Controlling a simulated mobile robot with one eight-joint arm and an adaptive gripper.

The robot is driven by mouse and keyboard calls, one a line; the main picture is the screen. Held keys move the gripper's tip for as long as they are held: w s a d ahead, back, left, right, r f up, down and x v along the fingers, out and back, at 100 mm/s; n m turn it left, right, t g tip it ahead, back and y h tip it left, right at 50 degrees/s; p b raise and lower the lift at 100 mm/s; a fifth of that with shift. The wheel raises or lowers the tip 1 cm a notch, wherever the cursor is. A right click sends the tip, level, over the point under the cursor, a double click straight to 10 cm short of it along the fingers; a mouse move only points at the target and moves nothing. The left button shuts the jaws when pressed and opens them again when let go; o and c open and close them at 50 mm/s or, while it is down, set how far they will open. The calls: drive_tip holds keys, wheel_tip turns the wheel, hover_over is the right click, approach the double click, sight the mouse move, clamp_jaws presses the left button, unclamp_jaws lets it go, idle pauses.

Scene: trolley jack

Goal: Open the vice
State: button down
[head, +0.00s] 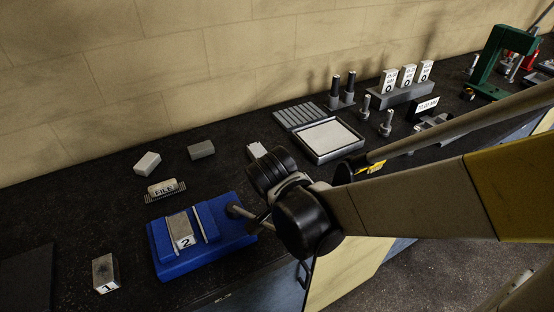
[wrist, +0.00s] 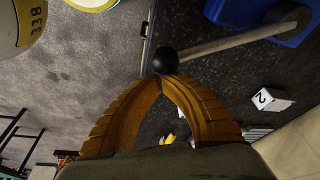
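The blue vice (head: 172,268) sits near the bench's front edge, with a block marked 2 (head: 180,228) between its raised jaws. Its grey handle rod (head: 240,211) points right toward my wrist. In the wrist view, part of the blue vice (wrist: 232,12) shows at the top, and the rod (wrist: 225,42) ends in a black ball knob (wrist: 165,60). My gripper (wrist: 161,78) has its orange fingers curved together, tips meeting right at the knob. The knob shows beyond the tips, not between the fingers; whether they touch it is unclear. In the head view my wrist hides the fingers.
A block marked 1 (head: 106,272) stands left of the vice. A FILE block (head: 163,188) and two grey blocks (head: 201,150) lie behind it. A shallow tray (head: 320,158) and several posts stand further right. A pale block marked 2 (wrist: 270,98) shows in the wrist view.

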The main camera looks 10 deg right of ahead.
drive_tip(key=shift+s+a, duration=0.55)
drive_tip(key=shift+s, duration=0.15)
drive_tip(key=shift+s+f, duration=0.1)
drive_tip(key=shift+w+d+f, duration=0.15)
drive_tip(key=shift+w+d, duration=0.15)
drive_tip(key=shift+d, duration=0.05)
drive_tip(key=d, duration=0.1)
drive_tip(key=w+d+b, duration=0.1)
drive_tip(key=shift+w+d, duration=0.15)
drive_tip(key=shift+d, duration=0.2)
drive_tip(key=p+v, duration=0.3)
drive_tip(key=v, duration=0.6)
drive_tip(key=shift+w+a+r+p, duration=0.15)
drive_tip(key=shift+w+r+p, duration=0.1)
drive_tip(key=shift+r+p, duration=0.15)
drive_tip(key=shift+f, duration=0.1)
